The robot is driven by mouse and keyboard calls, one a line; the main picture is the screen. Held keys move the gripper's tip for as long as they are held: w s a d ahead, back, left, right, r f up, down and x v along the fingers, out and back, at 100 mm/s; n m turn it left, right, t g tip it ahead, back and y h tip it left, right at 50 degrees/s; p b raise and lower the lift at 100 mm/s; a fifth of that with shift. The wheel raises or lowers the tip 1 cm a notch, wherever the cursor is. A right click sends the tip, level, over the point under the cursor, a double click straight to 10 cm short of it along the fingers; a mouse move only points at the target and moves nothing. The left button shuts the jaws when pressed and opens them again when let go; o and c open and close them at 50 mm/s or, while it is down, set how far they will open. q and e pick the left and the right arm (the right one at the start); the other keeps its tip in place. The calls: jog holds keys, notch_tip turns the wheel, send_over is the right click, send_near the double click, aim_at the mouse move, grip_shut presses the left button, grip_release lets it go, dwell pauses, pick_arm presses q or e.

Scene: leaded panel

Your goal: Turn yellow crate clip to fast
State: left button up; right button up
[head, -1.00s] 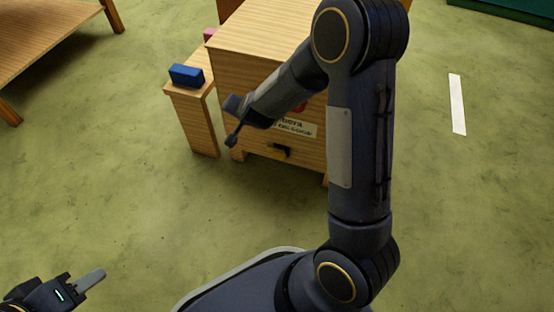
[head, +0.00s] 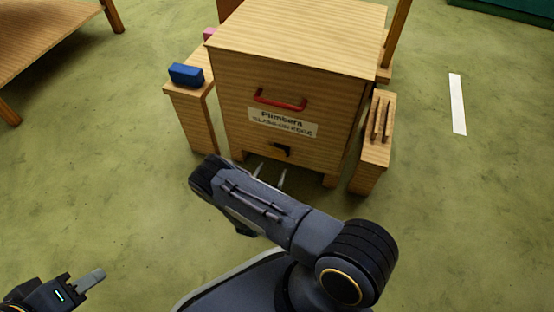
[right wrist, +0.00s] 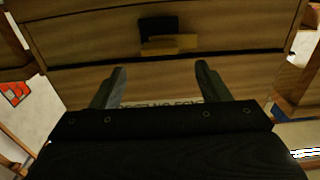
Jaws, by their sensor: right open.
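The wooden crate (head: 235,105) stands on the floor in the head view, with a red handle and a lettered label (head: 283,122) on its front. The clip (head: 282,150) sits low on that front, below the label, and looks mostly dark there. In the right wrist view the clip shows as a yellow bar (right wrist: 172,44) lying crosswise against a black piece (right wrist: 158,27). My right gripper (head: 269,175) is open and empty, just in front of and below the clip, apart from it. Its two fingers (right wrist: 161,66) point toward the crate front. My left gripper (head: 88,281) is at the lower left, far from the crate.
A wooden stand (head: 190,110) with a blue block (head: 186,75) is left of the crate. A slotted wooden rack (head: 372,150) is close on its right. A white strip (head: 457,105) lies on the green floor. The floor in front is mostly clear.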

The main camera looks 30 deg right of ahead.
aim_at(277, 158)
jog(key=b+x, duration=0.1)
jog(key=x, duration=0.4)
jog(key=shift+w+d+f+b, duration=0.1)
jog(key=shift+d+b, duration=0.05)
jog(key=shift+b, duration=0.2)
jog(key=shift+w+d, duration=0.35)
jog(key=shift+d, duration=0.05)
jog(key=c, duration=1)
